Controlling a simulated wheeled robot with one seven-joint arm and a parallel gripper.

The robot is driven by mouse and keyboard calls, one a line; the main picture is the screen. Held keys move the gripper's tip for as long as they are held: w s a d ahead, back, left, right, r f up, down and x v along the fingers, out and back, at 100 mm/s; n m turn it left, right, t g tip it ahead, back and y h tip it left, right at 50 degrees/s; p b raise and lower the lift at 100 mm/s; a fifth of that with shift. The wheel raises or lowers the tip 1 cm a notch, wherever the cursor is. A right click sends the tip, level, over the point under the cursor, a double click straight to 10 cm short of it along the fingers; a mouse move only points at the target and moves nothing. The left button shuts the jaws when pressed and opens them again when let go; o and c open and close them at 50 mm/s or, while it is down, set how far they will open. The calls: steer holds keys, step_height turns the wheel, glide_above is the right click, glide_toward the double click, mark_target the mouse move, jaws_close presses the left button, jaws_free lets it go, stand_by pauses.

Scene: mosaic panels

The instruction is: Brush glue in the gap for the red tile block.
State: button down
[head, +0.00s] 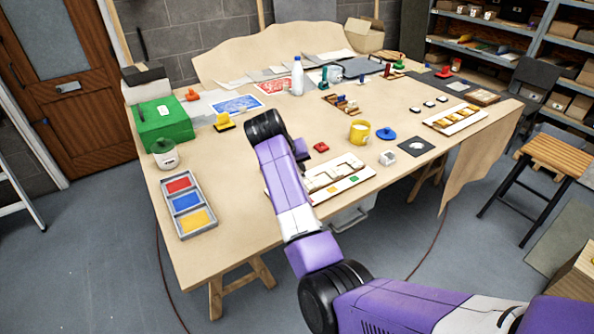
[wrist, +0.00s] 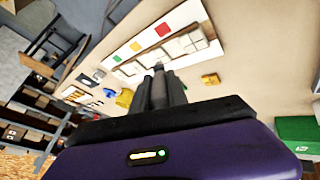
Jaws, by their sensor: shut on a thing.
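The white mosaic panel (head: 362,175) lies near the table's front edge, partly hidden by my arm. It also shows in the wrist view (wrist: 188,14), with pale tile blocks and a row of green, yellow and red squares. A loose red tile block (head: 321,147) lies just behind the panel. My gripper (wrist: 158,82) is over the panel's near side in the wrist view, its fingers shut on a thin thing, which looks like the brush; little of it shows. In the head view my arm hides the fingertips. I cannot tell whether the brush touches the panel. A yellow glue pot (head: 359,134) stands open behind the panel.
A blue lid (head: 386,133) and a small white box (head: 387,158) stand right of the pot. A tray of red, blue and yellow compartments (head: 164,200) lies at the left.

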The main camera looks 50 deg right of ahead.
stand_by(0.6)
steer(key=shift+s+d+f, duration=0.15)
steer(key=shift+d+f, duration=0.4)
steer(key=shift+d, duration=0.05)
